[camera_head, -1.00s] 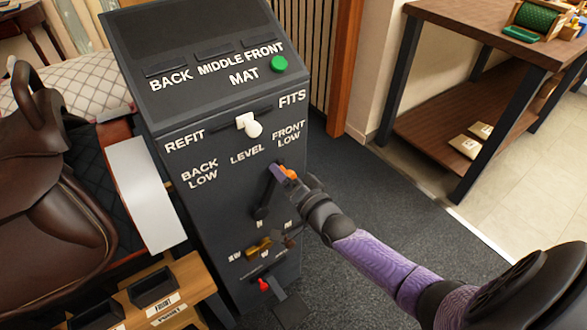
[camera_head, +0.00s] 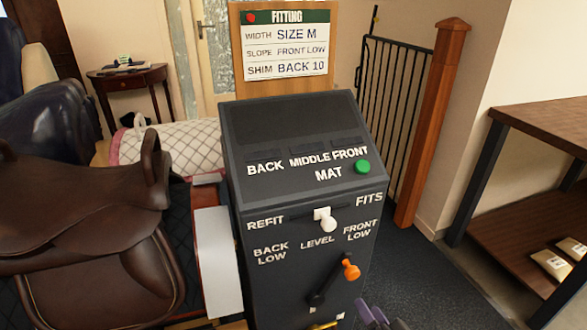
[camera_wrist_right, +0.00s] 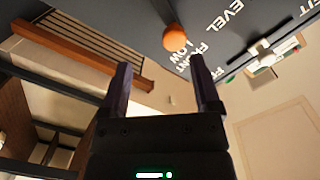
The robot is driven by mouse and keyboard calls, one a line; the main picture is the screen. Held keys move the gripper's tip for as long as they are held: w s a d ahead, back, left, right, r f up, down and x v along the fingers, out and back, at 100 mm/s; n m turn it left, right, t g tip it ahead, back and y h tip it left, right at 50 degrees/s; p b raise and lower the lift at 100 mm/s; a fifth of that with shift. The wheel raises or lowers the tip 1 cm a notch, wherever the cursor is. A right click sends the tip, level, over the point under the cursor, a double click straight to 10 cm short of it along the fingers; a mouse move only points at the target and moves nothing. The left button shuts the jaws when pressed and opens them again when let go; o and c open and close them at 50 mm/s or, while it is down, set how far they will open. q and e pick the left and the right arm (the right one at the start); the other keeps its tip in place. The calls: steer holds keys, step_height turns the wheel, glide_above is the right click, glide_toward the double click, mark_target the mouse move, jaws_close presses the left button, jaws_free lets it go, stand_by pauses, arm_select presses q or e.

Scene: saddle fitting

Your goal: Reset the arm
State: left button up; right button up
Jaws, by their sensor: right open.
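The dark control box (camera_head: 300,215) stands in the middle of the head view. Its lower lever has an orange knob (camera_head: 351,270) and points up and right, toward the words FRONT LOW. My right gripper (camera_head: 372,314) shows only in part at the bottom edge of the head view, below and right of the knob. In the right wrist view my right gripper (camera_wrist_right: 160,85) is open and empty between its fingers, with the orange knob (camera_wrist_right: 175,38) beyond the fingertips and apart from them. My left gripper is not in view.
A white-knobbed slider (camera_head: 325,218) sits between REFIT and FITS, and a green button (camera_head: 362,167) is above it. A brown saddle (camera_head: 80,220) is at left. A sign (camera_head: 287,50) reads SIZE M, FRONT LOW, BACK 10. A wooden shelf (camera_head: 545,125) stands right.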

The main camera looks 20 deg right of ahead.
steer(key=s+a+f+n+g+p, duration=0.1)
steer(key=s+f+n+g, duration=0.65)
steer(key=s+f, duration=1)
steer(key=s+a+f+n+g, duration=0.1)
steer(key=s+f+g, duration=0.1)
steer(key=s, duration=0.5)
steer(key=s+f+n+g+h, duration=0.1)
steer(key=s+f+n+g, duration=0.1)
steer(key=s+g, duration=0.3)
steer(key=s+a+f+n+g, duration=0.1)
steer(key=s+f+g, duration=0.2)
steer(key=s, duration=0.6)
steer(key=shift+a+n+p, duration=0.3)
steer(key=shift+a+n, duration=0.05)
steer(key=shift+f+g, duration=0.1)
steer(key=shift+g, duration=0.15)
